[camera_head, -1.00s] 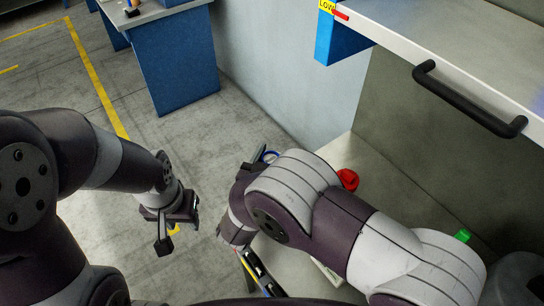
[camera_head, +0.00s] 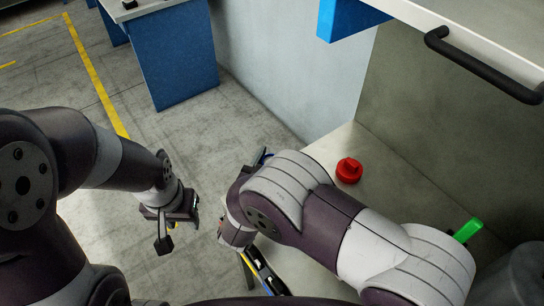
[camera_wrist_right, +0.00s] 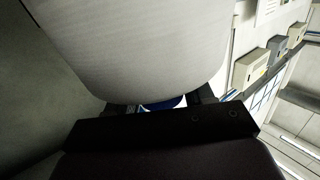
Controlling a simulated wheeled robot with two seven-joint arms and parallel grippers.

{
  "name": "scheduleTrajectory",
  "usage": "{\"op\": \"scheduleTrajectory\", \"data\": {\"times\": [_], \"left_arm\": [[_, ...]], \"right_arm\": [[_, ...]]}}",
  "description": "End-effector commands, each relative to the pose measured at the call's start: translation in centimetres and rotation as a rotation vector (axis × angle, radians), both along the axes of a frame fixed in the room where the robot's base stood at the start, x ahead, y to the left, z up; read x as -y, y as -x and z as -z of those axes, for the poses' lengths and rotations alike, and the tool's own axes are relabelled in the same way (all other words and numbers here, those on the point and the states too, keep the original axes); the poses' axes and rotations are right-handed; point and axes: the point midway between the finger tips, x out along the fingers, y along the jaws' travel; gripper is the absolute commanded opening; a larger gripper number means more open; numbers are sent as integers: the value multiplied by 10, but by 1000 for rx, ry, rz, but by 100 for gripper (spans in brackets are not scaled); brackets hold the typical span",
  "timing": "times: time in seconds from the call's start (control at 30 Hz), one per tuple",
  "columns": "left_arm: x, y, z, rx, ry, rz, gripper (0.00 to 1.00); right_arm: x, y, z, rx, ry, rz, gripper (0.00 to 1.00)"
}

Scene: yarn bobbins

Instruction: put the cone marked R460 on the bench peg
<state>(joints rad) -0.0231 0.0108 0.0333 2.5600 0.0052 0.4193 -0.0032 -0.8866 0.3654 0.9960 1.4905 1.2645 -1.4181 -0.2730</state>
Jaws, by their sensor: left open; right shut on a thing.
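In the right wrist view a large pale grey-white yarn cone (camera_wrist_right: 135,45) fills the upper middle, with a blue part (camera_wrist_right: 165,103) at its lower end. My right gripper (camera_wrist_right: 160,106) is shut on it there. No R460 mark shows on the visible side. In the head view my right gripper is mostly hidden behind its own arm; a small bit of blue (camera_head: 264,156) shows beside it. My left gripper (camera_head: 180,219) is open and empty, over the floor at the left. I cannot make out a bench peg for certain.
A red knob-like piece (camera_head: 349,170) and a green upright piece (camera_head: 468,230) are on the pale bench surface (camera_head: 325,150) at right. A shelf with a black handle (camera_head: 480,66) overhangs it. A blue cabinet (camera_head: 175,60) stands farther back. Grey boxes (camera_wrist_right: 250,68) show in the wrist view.

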Motion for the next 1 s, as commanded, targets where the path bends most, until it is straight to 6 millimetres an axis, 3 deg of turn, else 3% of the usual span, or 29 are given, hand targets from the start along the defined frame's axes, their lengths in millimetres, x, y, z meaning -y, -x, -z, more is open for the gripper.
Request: {"op": "scheduleTrajectory", "data": {"times": [0.13,0.9,0.93,1.0], "left_arm": [[0,0,9,0,0,0,43],[0,0,14,0,0,0,43],[0,0,13,0,0,0,43],[0,0,12,0,0,0,43]], "right_arm": [[0,0,10,3,-1,0,0],[0,0,16,2,0,0,0],[0,0,15,3,-1,0,62],[0,0,15,2,0,0,82]]}}
